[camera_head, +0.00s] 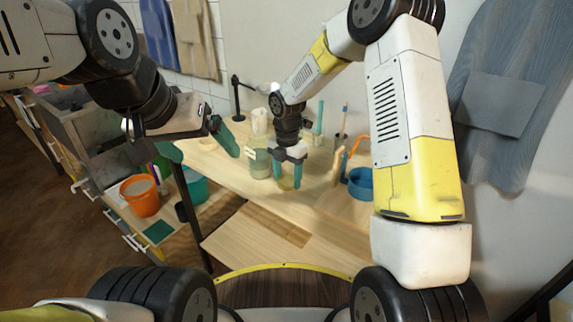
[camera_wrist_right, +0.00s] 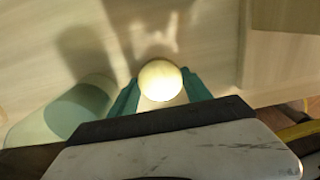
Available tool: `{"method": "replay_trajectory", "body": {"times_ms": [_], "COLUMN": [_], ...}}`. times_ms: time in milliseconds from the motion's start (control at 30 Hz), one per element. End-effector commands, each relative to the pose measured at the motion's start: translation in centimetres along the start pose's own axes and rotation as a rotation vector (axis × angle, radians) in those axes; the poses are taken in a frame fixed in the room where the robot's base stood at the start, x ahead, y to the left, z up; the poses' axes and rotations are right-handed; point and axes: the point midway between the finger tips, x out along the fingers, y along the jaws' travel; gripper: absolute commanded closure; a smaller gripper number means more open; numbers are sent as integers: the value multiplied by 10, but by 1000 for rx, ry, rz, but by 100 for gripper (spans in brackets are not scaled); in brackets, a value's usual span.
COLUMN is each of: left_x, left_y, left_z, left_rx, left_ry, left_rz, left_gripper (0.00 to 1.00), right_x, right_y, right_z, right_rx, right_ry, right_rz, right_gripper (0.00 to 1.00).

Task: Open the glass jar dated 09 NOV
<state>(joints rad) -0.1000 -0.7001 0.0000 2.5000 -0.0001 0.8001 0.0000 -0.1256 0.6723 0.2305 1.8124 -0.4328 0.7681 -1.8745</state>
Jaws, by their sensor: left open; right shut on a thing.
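My right gripper (camera_head: 287,177) points down over the table, its teal fingers shut on the round pale top of a small jar (camera_head: 287,184). In the right wrist view this top (camera_wrist_right: 160,81) sits between the two fingers. A pale greenish glass jar (camera_head: 260,163) stands just left of it and also shows at the left of the right wrist view (camera_wrist_right: 72,112). No date is readable on either jar, so I cannot tell which is 09 NOV. My left gripper (camera_head: 197,143) is open and empty, left of the jars.
A blue pot (camera_head: 361,184) stands at the table's right side, near upright tools. A white container (camera_head: 260,121) is behind the jars. An orange bucket (camera_head: 140,195) stands on a lower shelf at left. The front of the wooden table (camera_head: 245,235) is clear.

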Motion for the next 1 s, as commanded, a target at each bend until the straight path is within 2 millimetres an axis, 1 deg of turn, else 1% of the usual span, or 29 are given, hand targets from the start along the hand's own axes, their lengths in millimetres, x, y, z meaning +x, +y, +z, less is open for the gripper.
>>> {"method": "replay_trajectory", "body": {"times_ms": [67, 100, 167, 200, 500, 633, 767, 1000], "left_x": [0, 0, 0, 0, 0, 0, 0, 0], "left_y": [0, 0, 0, 0, 0, 0, 0, 0], "left_z": [0, 0, 0, 0, 0, 0, 0, 0], "left_rx": [0, 0, 0, 0, 0, 0, 0, 0], "left_ry": [0, 0, 0, 0, 0, 0, 0, 0], "left_rz": [0, 0, 0, 0, 0, 0, 0, 0], "left_gripper": [9, 9, 9, 9, 9, 9, 9, 9], "right_x": [3, 2, 2, 2, 1, -8, -32, -84], "right_y": [0, 0, 0, 0, 0, 1, 1, 1], "right_z": [0, 0, 0, 0, 0, 0, 1, 1], "right_rx": [0, 0, 0, 0, 0, 1, 1, 2], "right_ry": [1, 0, 0, 0, 0, -1, -2, -2], "right_rz": [-1, 0, 0, 0, 0, 3, 4, 4], "right_gripper": [92, 37, 26, 21, 21, 21, 21, 21]}}
